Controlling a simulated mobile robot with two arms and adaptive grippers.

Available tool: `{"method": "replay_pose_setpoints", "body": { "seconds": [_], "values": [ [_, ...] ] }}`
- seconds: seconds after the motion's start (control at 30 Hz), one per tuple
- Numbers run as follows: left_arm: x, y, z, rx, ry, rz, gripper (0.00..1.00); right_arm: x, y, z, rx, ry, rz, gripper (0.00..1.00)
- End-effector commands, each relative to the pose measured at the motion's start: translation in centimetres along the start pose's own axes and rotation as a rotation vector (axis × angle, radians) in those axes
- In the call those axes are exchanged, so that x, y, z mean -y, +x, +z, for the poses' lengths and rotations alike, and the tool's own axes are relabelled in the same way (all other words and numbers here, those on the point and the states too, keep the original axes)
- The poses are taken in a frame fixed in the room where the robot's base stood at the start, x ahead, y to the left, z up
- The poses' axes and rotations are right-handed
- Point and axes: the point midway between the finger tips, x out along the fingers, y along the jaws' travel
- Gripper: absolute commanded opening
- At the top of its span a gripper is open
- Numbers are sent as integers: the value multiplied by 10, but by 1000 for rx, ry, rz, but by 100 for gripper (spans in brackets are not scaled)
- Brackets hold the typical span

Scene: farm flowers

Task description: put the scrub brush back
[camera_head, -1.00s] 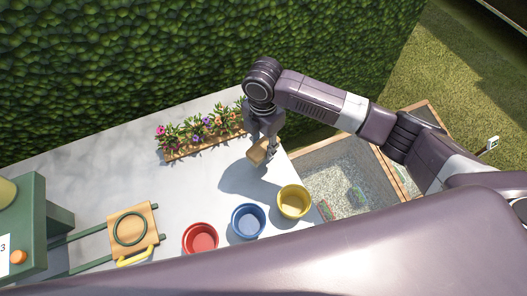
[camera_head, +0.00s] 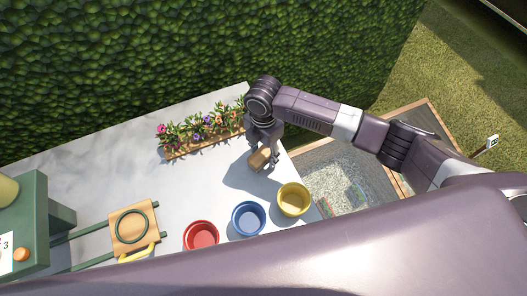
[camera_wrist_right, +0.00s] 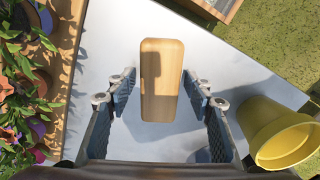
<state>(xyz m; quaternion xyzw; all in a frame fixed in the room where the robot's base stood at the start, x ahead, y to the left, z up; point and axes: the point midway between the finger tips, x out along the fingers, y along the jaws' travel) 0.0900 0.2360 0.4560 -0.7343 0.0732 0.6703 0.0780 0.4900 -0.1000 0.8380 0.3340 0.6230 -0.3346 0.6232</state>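The scrub brush shows as a light wooden block (camera_head: 259,159) near the right part of the white table, between the planter and the yellow bucket. In the right wrist view the block (camera_wrist_right: 161,80) lies lengthwise between the two fingers of my right gripper (camera_wrist_right: 160,90), with a visible gap on each side. My right gripper (camera_head: 265,152) points down and looks open around the block. Any bristles are hidden, and I cannot tell whether the block touches the table. My left gripper is not in view.
A wooden planter of flowers (camera_head: 203,147) stands behind and left. Red (camera_head: 201,237), blue (camera_head: 248,219) and yellow (camera_head: 294,200) buckets stand in front; the yellow one is close. A gravel-filled wooden bed (camera_head: 350,180) lies right of the table. A green stand (camera_head: 28,215) is at left.

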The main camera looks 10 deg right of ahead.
Motion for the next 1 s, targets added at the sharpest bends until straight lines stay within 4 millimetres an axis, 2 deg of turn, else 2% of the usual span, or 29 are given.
{"method": "replay_pose_setpoints", "body": {
  "seconds": [0.23,0.37,0.47,0.8,1.0],
  "values": [
    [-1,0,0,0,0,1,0,0,-1,0,0,0,0,50],
    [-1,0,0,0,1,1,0,-1,-8,0,0,-1,2,50],
    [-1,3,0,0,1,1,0,-1,-23,0,0,0,4,50],
    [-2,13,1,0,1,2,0,-1,-94,0,0,0,4,50],
    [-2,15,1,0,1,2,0,-1,-118,0,0,1,2,50]
  ]
}}
